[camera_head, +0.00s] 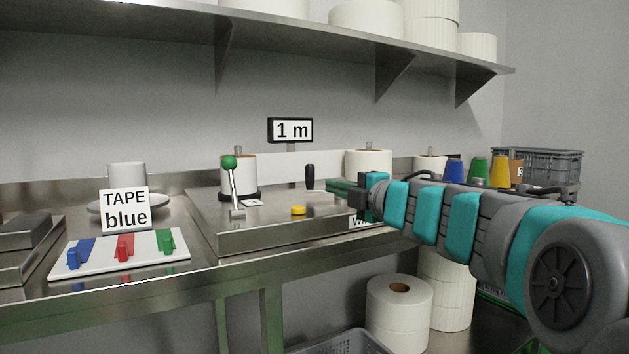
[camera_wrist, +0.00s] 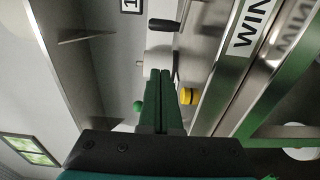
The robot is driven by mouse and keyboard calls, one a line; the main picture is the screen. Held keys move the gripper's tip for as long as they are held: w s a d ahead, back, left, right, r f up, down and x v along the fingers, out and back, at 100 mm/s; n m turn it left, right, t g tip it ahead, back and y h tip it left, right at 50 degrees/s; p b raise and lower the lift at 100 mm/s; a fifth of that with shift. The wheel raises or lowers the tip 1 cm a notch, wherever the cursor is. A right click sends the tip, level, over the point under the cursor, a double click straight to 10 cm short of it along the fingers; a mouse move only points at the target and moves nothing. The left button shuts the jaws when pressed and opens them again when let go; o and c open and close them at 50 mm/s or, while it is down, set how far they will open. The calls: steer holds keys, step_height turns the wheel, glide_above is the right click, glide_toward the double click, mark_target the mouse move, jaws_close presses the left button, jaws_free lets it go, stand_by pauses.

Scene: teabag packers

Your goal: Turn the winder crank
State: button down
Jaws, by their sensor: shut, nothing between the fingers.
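The winder is a low steel box (camera_head: 262,237) on the bench. Its crank shows as an upright black handle (camera_head: 310,177) in the head view; the crank arm is not clear there. In the wrist view a dark handle (camera_wrist: 164,25) shows near the top, beyond the fingertips. My gripper (camera_head: 331,185) reaches in from the right, its green fingers just right of the black handle. The fingers are together and empty, also in the wrist view (camera_wrist: 160,73). I see no contact with the handle, though depth is hard to judge.
A green-knobbed lever (camera_head: 229,163) and a yellow button (camera_head: 298,210) are on the winder's top. A "1 m" sign (camera_head: 290,130) stands behind. White rolls (camera_head: 369,163) stand at the back. A "TAPE blue" card (camera_head: 125,209) and coloured-clip board (camera_head: 185,241) are left. A shelf (camera_head: 300,37) hangs above.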

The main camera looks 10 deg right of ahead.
glide_toward(308, 175)
steer(key=a, duration=0.1)
steer(key=w+a, duration=0.1)
steer(key=a, duration=0.1)
steer(key=w+a, duration=0.1)
steer(key=shift+w+a+f, duration=0.15)
steer(key=shift+a, duration=0.25)
steer(key=shift+w+d+p, duration=0.35)
steer(key=shift+w+d, duration=0.15)
steer(key=shift+w, duration=0.4)
steer(key=shift+w+d, duration=0.4)
steer(key=shift+w, duration=0.45)
steer(key=shift+w+a+m+t+h, duration=0.25)
steer(key=shift+m+h, duration=0.25)
steer(key=shift+h, duration=0.3)
steer(key=shift+w+h, duration=0.15)
steer(key=shift+h, duration=0.15)
steer(key=shift+w+a+m+t+h+b, duration=0.15)
steer(key=shift+w+m+t+h+b, duration=0.35)
steer(key=shift+m+h, duration=0.6)
steer(key=shift+w+h, duration=0.3)
steer(key=shift+w, duration=0.15)
steer(key=shift+w, duration=0.2)
